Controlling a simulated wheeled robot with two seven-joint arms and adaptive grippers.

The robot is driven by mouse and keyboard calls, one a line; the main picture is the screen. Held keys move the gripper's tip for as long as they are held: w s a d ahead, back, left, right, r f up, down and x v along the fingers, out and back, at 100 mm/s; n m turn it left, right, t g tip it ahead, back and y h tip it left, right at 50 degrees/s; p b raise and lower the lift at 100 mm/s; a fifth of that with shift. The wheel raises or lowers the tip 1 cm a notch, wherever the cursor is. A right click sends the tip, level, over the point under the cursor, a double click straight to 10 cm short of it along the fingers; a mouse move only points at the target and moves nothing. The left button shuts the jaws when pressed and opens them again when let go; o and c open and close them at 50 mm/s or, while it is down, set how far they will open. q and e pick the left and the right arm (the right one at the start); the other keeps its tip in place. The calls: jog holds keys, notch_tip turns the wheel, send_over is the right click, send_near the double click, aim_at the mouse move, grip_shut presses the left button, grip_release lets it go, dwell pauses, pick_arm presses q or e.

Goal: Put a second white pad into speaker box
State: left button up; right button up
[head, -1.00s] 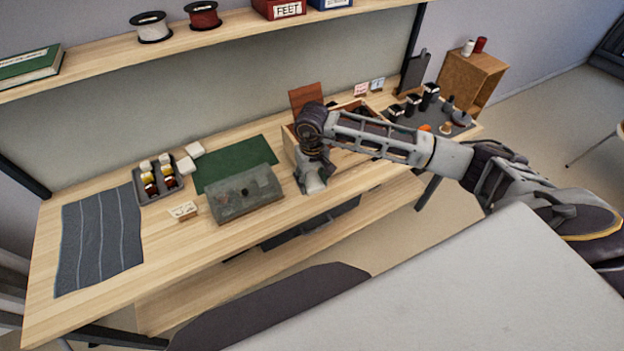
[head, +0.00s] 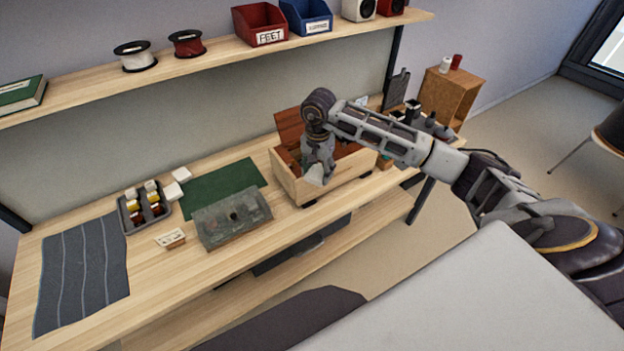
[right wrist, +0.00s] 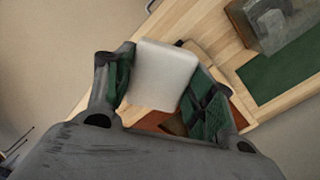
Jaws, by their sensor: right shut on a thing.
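My right gripper (head: 318,170) is shut on a white pad (right wrist: 165,75), which shows clearly between its fingers in the right wrist view. In the head view it hangs at the front of an open wooden box (head: 330,187) with a reddish-brown lid standing up at its back left. I take this for the speaker box; its inside is mostly hidden by my arm. I cannot tell whether the pad touches it. Two more white pads (head: 181,174) lie on the bench beside a small tray. My left gripper is not in view.
A dark green mat (head: 222,187) and a grey see-through case (head: 232,218) lie left of the box. A tray of small bottles (head: 145,206), a small card (head: 171,239) and a ribbed grey mat (head: 85,270) are further left. Dark parts (head: 412,112) stand right of the box.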

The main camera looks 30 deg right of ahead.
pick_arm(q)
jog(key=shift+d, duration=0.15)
pick_arm(e)
jog(key=shift+w+d+r+m, duration=0.2)
jog(key=shift+d+r+m, duration=0.35)
jog(key=shift+m, duration=0.4)
jog(key=shift+w+d+r+m, duration=0.2)
jog(key=shift+d+r+m, duration=0.2)
jog(key=shift+d+m, duration=0.45)
jog(key=shift+w+d+r+m, duration=0.2)
jog(key=shift+d+r+m, duration=0.35)
jog(key=shift+m, duration=0.45)
jog(key=shift+d, duration=0.1)
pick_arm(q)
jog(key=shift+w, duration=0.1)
